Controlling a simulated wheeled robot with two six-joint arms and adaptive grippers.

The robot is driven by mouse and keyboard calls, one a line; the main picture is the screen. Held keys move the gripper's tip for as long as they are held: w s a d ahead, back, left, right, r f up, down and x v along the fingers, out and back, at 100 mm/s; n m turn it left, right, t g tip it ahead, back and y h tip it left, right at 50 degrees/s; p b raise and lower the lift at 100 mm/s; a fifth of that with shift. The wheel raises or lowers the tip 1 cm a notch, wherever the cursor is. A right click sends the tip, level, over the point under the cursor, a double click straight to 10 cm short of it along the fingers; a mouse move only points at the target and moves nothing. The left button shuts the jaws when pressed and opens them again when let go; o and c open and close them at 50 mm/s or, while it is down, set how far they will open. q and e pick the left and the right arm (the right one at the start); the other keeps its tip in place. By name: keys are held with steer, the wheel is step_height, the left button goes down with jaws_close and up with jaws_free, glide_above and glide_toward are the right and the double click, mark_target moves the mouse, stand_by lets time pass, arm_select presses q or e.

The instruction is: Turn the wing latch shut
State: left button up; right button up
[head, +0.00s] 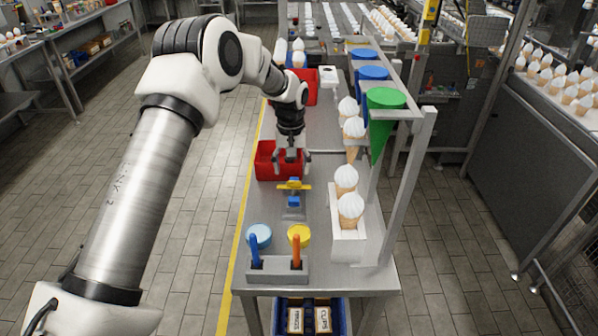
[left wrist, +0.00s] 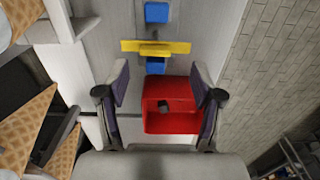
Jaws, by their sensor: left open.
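The wing latch shows as a yellow wing bar (head: 294,187) on the steel table, lying crosswise between two blue blocks. The nearer blue block (head: 294,202) shows clearly. In the left wrist view the yellow wing bar (left wrist: 172,47) also lies crosswise, with one blue block (left wrist: 157,12) above it and part of another (left wrist: 155,67) below. My left gripper (head: 291,166) is open and empty, pointing down just behind the latch, near the red bin. In the left wrist view its two fingers (left wrist: 160,84) stand apart, below the wing bar in the picture. My right gripper is out of view.
A red bin (head: 264,162) sits beside and partly behind my left gripper. A holder (head: 278,270) with blue and orange handles stands at the front. Cones in a white stand (head: 347,248) and a green funnel (head: 386,98) on a rail are to the right.

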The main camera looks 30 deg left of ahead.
mark_target(294, 182)
arm_select(q)
steer(key=f, duration=0.2)
steer(key=shift+s+d+f+p, duration=0.15)
steer(key=shift+s+f+p, duration=0.15)
steer(key=shift+f+p, duration=0.05)
steer(key=shift+w+d+f, duration=0.1)
steer(key=shift+w+f, duration=0.25)
steer(key=shift+f, duration=0.2)
steer(key=shift+w+f, duration=0.35)
steer(key=shift+f, duration=0.2)
steer(key=shift+s, duration=0.1)
steer(key=shift+s+r, duration=0.2)
steer(key=c, duration=1)
steer(key=shift+c, duration=0.7)
